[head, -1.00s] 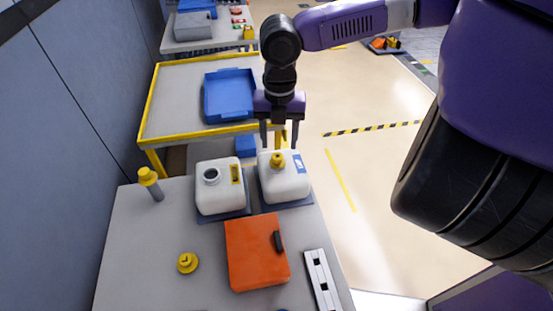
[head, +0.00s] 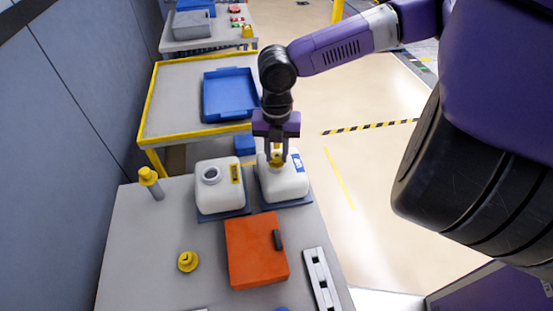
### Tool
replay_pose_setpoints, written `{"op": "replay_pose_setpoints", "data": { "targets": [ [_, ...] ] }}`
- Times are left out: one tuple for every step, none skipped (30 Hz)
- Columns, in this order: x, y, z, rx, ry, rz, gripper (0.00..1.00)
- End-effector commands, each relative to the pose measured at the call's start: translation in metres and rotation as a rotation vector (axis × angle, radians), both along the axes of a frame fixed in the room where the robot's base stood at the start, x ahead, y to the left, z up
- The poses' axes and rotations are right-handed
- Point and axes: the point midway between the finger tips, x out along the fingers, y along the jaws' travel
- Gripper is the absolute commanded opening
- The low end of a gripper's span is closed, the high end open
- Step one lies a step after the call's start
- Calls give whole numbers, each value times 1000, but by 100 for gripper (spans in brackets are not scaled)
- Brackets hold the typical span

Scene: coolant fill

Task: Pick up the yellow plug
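A yellow plug (head: 277,157) is at the top of the right white canister (head: 284,183). My gripper (head: 277,156) points down over this canister, with one finger on each side of the plug. The fingers are close together and appear shut on the plug. The fingers hide part of the plug, and I cannot tell whether it is still seated in the canister's opening. Another yellow cap (head: 188,262) lies alone on the grey table, left of the orange case.
The left white canister (head: 219,191) has an open neck. A yellow-topped grey post (head: 150,180) stands at the table's back left. An orange case (head: 255,255) and a white slotted bar (head: 321,280) lie in front. A blue tray (head: 229,96) sits on the yellow-edged cart behind.

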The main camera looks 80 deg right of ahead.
Motion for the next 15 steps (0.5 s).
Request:
{"op": "replay_pose_setpoints", "data": {
  "targets": [
    [0,0,0,0,0,0,0],
    [0,0,0,0,0,0,0],
    [0,0,0,0,0,0,0],
    [0,0,0,0,0,0,0],
    [0,0,0,0,1,0,0],
    [0,0,0,0,1,0,0],
    [0,0,0,0,1,0,0],
    [0,0,0,0,1,0,0],
    [0,0,1,0,1,0,0],
    [0,0,2,0,0,0,0],
    [0,0,3,0,0,0,0],
    [0,0,5,0,0,-1,0],
    [0,0,7,0,0,-1,0],
    [0,0,9,-1,-1,-1,0],
    [0,-1,12,-1,-1,-1,0]
  ]
}}
